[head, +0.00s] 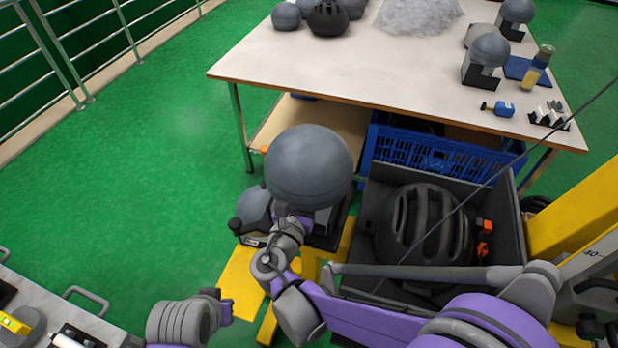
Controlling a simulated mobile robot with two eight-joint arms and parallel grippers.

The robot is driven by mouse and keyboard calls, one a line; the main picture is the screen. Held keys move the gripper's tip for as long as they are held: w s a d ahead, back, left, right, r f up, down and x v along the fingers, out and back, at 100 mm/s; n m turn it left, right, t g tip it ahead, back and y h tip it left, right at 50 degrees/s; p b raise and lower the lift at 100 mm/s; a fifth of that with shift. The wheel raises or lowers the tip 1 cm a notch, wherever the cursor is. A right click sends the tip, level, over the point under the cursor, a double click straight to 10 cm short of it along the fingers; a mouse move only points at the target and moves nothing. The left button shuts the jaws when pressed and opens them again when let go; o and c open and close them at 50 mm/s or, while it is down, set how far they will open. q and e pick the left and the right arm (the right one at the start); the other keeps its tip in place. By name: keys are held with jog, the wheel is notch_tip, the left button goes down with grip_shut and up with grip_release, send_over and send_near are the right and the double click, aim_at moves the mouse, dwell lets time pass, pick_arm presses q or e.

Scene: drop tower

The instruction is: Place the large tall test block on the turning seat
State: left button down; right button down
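A large grey ball-topped block (308,165), which looks like the tall test block, stands out in the middle of the head view. A dark base shows under its ball. My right gripper (291,221), on the purple arm from the lower right, is at the lower front of this block. Its fingers overlap the dark base, and I cannot tell whether they grip it. A smaller grey rounded piece (256,208) sits just left, partly hidden by the ball. Part of my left arm shows at the bottom, with no fingers visible. I cannot make out the turning seat for certain.
A grey bin (508,228) holds a black helmet (424,228) right of the block. A blue crate (432,153) is behind it. A yellow post (580,208) stands at right. Green floor at left is clear.

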jog(key=shift+f, duration=0.1)
jog(key=c, duration=0.8)
grip_release()
jog(key=shift+c, duration=0.2)
